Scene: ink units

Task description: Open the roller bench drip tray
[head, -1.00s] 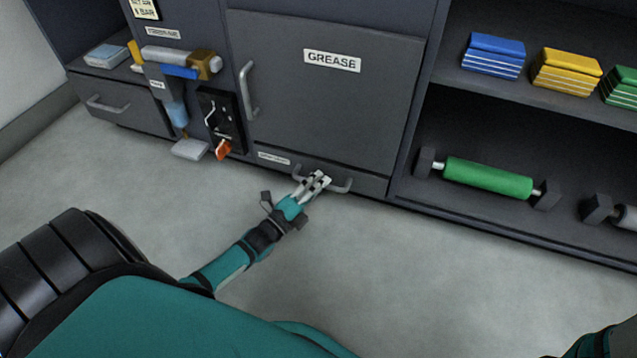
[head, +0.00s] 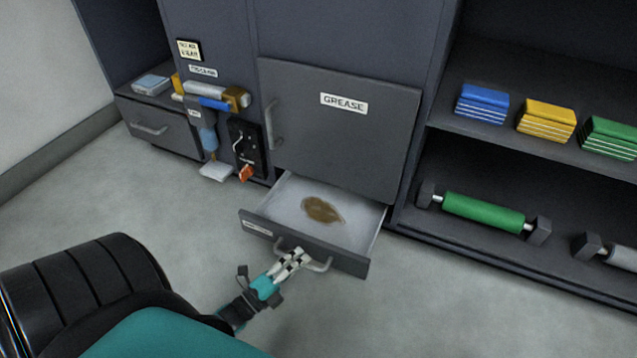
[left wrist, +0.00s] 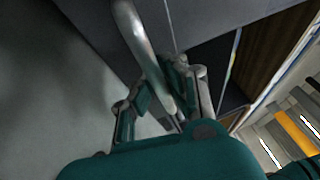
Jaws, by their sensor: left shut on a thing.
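The drip tray (head: 283,204) is a low drawer under the grease door, pulled well out from the cabinet. Its white inside holds a brown stain or puddle (head: 323,210). My left gripper (head: 293,258) is shut on the grey bar handle (head: 320,266) at the tray's front. In the left wrist view, the handle (left wrist: 136,35) runs down between the fingers of the left gripper (left wrist: 172,95). My right gripper is not in view.
The grease door (head: 340,135) above is shut. A dispenser with a blue cylinder (head: 208,138) and a black switch panel (head: 246,148) are left of it. Shelves at right hold coloured stacks and a green roller (head: 484,212). The floor in front is clear.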

